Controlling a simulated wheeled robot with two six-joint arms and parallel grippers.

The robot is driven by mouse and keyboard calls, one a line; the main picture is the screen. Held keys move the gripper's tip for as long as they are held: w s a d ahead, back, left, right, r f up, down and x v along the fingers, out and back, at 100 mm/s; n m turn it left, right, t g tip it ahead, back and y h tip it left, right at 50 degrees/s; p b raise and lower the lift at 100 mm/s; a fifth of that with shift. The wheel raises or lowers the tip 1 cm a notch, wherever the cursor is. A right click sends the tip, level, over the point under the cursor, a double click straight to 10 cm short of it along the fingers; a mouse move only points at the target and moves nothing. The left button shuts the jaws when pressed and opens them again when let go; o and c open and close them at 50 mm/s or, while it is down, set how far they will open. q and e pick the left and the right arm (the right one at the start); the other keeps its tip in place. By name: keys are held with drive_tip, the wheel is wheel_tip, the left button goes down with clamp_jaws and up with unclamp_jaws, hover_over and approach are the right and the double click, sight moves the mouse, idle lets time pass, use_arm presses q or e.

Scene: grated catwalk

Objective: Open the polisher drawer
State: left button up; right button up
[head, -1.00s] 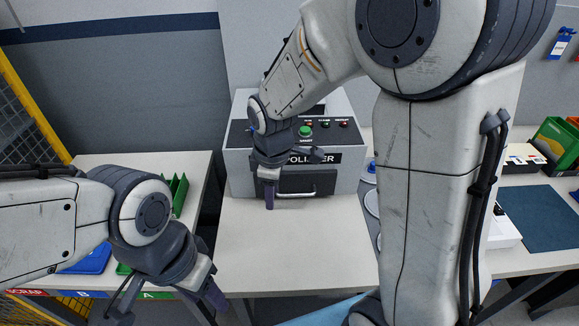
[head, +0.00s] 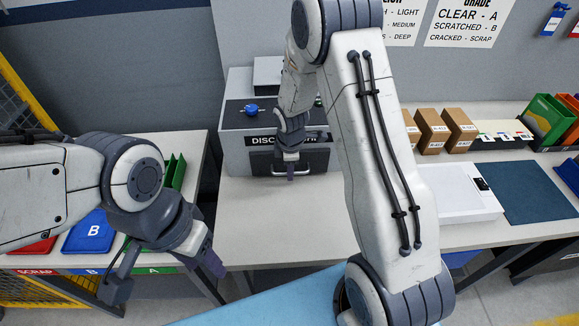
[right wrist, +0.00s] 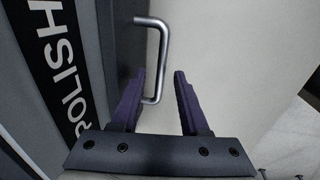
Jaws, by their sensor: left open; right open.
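The disc polisher (head: 235,155) is a grey box on the bench, with a blue knob (head: 252,108) on its dark panel. Its label is partly covered by my right arm. The dark drawer front (head: 318,160) below looks shut in the head view. Contact cannot be told. My left gripper (head: 165,276) is open and empty, low at the left.
The bench top (head: 270,220) before the polisher is clear. Left are green (head: 175,172) and blue (head: 90,232) bins. Right are brown boxes (head: 433,128), a white case (head: 462,193) and a dark mat (head: 535,192). My right arm crosses the middle.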

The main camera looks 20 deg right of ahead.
drive_tip(key=shift+f, duration=0.2)
clamp_jaws()
idle(1.4)
